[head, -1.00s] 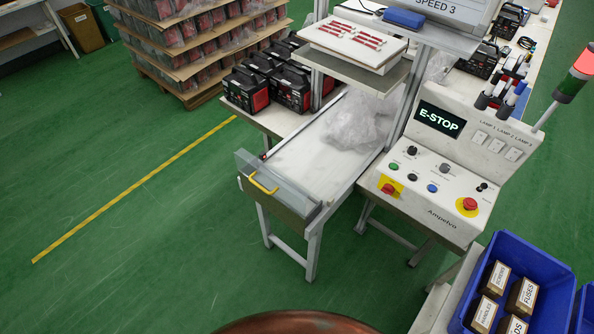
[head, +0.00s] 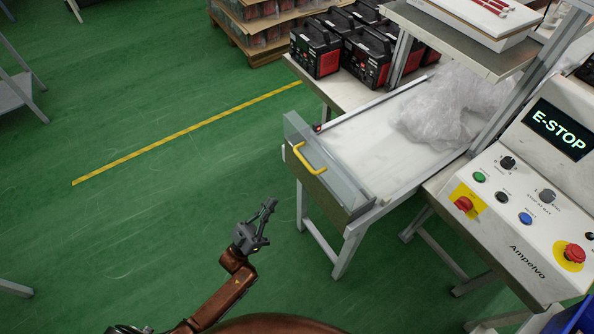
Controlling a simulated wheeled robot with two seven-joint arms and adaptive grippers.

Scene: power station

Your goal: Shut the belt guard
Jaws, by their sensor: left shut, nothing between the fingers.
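The belt guard (head: 333,172) is a clear panel across the near end of the belt. Its yellow handle (head: 308,158) is on the outer face. The guard appears to lean outward from the belt end; its exact angle is hard to tell. The pale belt (head: 385,135) runs back behind it. My left gripper (head: 268,207) is shut and empty, over the green floor to the lower left of the handle in the picture and apart from it. My right gripper is not in view.
A control panel (head: 530,205) with an E-STOP screen stands right of the belt. Crumpled clear plastic (head: 440,108) lies on the belt. Black and red units (head: 317,48) stand behind. The green floor left of the belt is clear, with a yellow line (head: 180,135).

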